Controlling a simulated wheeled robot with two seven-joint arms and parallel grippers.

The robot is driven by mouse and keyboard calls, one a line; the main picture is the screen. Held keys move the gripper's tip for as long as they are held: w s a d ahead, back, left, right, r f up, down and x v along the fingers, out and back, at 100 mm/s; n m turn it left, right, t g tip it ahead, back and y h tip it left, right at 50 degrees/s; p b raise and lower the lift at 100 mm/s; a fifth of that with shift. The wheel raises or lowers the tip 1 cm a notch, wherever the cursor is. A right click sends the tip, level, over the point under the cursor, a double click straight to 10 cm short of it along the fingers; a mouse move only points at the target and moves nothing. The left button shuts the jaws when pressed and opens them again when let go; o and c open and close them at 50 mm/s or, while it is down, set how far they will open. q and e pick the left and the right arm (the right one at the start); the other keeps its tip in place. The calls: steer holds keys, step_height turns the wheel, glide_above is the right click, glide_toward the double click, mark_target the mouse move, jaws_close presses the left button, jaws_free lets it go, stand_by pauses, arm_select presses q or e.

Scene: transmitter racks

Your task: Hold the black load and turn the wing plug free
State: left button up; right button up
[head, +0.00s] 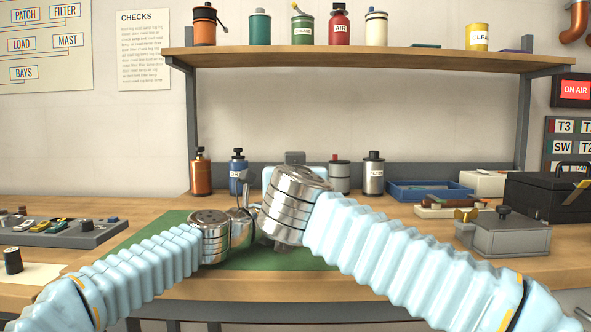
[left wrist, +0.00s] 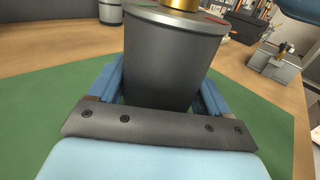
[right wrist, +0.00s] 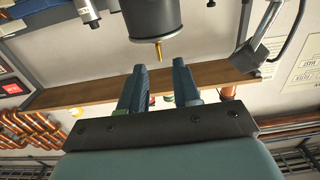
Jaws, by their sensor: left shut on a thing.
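The black load (left wrist: 170,65) is a dark upright cylinder with a grey rim, close in front of the left wrist camera. My left gripper (left wrist: 163,78) has its blue fingers on both sides of it and is shut on it. The brass wing plug (left wrist: 184,4) stands on the load's top, cut off by the frame edge. In the right wrist view, which is upside down, the plug (right wrist: 158,50) shows as a narrow brass piece on the dark load (right wrist: 152,18). My right gripper (right wrist: 159,68) is open and empty, its fingertips just short of the plug. My arms hide the load in the head view.
A green mat (head: 275,258) covers the bench middle. A grey box with brass fittings (head: 508,238), a black case (head: 548,197) and a blue tray (head: 428,191) stand at right. A grey parts tray (head: 75,232) lies at left. Bottles stand at the back; a shelf (head: 360,61) hangs above.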

steer(key=w, duration=0.6)
steer(key=shift+w, duration=0.15)
jaws_close()
